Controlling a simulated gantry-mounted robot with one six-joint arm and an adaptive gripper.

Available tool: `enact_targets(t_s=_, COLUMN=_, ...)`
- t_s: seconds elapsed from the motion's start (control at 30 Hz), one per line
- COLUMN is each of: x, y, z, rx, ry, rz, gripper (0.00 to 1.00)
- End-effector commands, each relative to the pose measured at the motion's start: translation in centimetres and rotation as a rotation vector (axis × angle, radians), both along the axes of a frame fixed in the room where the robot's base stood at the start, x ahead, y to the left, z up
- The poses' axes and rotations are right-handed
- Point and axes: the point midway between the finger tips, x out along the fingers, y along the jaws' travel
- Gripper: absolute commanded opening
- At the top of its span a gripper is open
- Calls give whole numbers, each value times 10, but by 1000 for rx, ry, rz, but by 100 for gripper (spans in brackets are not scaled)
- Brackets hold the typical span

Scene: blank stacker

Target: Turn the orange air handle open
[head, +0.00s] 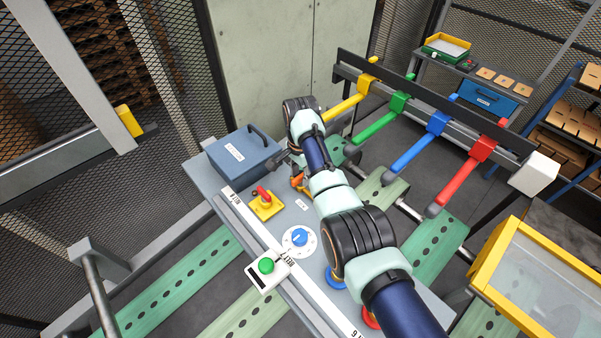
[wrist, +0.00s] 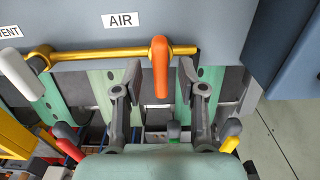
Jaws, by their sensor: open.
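The orange air handle (wrist: 160,68) sits on a brass pipe (wrist: 100,53) under the AIR label (wrist: 121,20) in the wrist view. The handle points across the pipe, toward my gripper. My gripper (wrist: 160,80) is open, with one fingertip on each side of the handle's lower end. I see gaps between the handle and both fingers. In the head view a small part of the orange handle (head: 298,181) shows beside my arm. The rest of it and the fingers are mostly hidden there.
A white handle (wrist: 22,73) hangs at the pipe's left end by the VENT label (wrist: 8,32). A blue box (head: 241,152), a yellow panel with a red switch (head: 265,203), a blue knob (head: 299,237) and a green button (head: 266,266) are on the grey console. Coloured bars (head: 467,176) stand behind my arm.

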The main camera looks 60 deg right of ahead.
Motion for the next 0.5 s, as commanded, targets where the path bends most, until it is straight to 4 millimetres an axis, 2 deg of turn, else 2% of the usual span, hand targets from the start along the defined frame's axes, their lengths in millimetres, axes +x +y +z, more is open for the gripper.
enact_targets(t_s=0.1, x=0, y=0, z=0, rx=0, ry=0, rz=0, gripper=41)
enact_targets(t_s=0.33, x=0, y=0, z=0, rx=0, ry=0, rz=0, gripper=2)
enact_targets(t_s=0.5, x=0, y=0, z=1, rx=0, ry=0, rz=1, gripper=0)
